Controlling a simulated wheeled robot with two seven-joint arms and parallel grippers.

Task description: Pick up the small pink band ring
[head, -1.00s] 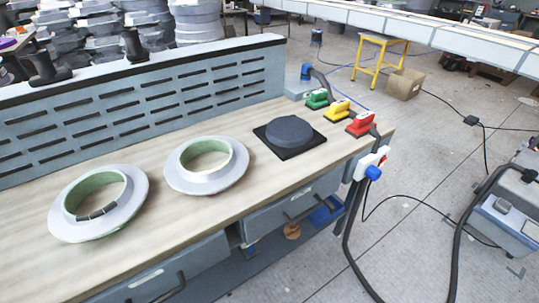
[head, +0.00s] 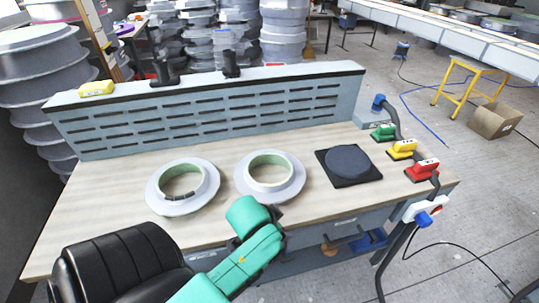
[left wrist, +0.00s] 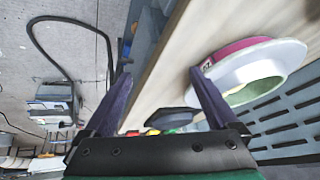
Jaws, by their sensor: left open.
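In the left wrist view, a white flanged ring with a pink band (left wrist: 235,52) stands at the upper right, a small label on the band. In the head view, two pale rings with green inner walls lie on the workbench: a right one (head: 243,188) and a left one (head: 154,196). The right one seems to be the pink-banded ring, but its band is hidden there. My left gripper (left wrist: 160,75) is open and empty, its fingers apart, with the ring beyond the right finger. In the head view my teal left arm reaches the bench's front edge; its fingers are hidden. My right gripper is not in view.
A dark disc on a black square plate (head: 369,174) lies right of the rings. Green, yellow and red sanders (head: 422,170) line the bench's right end. A slotted back panel (head: 215,112) bounds the rear. The bench top (head: 110,222) has bare wood at front left.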

